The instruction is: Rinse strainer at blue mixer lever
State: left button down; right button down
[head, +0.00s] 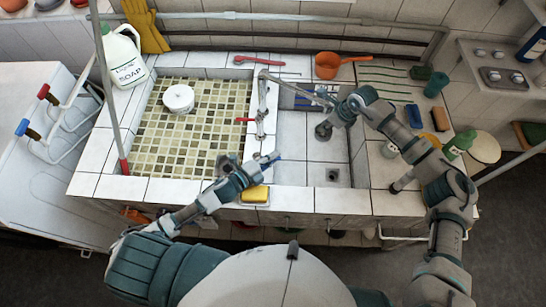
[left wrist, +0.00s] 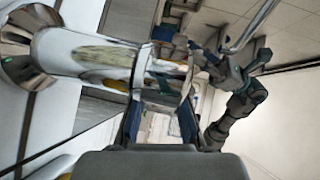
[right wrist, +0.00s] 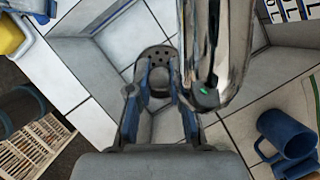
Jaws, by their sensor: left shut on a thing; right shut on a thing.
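The strainer (head: 323,132) is a small dark grey round piece low over the right grey basin. Its perforated rim (right wrist: 158,52) shows between the blue fingers of my right gripper (right wrist: 160,100), which is shut on it. The chrome spout (right wrist: 215,50) crosses close beside the strainer in the right wrist view. In the head view the spout (head: 295,90) reaches right from the chrome mixer (head: 262,108). My left gripper (head: 268,159) is at the mixer's near end, its fingers shut on what seems the blue lever (left wrist: 165,88), mostly hidden by the fingers.
A white round container (head: 178,98) sits in the mosaic left basin (head: 190,140). A yellow sponge (head: 255,194) lies on the front edge. A soap jug (head: 124,58), orange pan (head: 328,65) and green bottle (head: 458,144) stand around. The right basin's drain (head: 332,175) is clear.

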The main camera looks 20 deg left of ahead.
pick_arm(q)
jog(key=shift+f, duration=0.15)
jog(key=c, duration=1.2)
grip_release()
jog(key=v, duration=1.2)
jog(key=shift+d, duration=0.1)
jog(key=shift+r+p, duration=0.6)
pick_arm(e)
jog(key=shift+s+a, duration=0.25)
jog(key=shift+s, duration=0.3)
jog(key=shift+s+a, duration=0.25)
jog(key=shift+s, duration=0.3)
pick_arm(q)
jog(key=shift+r+p, duration=0.65)
jog(key=shift+r, duration=0.05)
pick_arm(e)
jog(key=shift+s+a, duration=0.4)
jog(key=shift+s, duration=0.45)
jog(key=shift+s+a, duration=0.45)
jog(key=shift+s, duration=0.35)
jog(key=shift+s+a, duration=0.4)
jog(key=shift+s, duration=0.45)
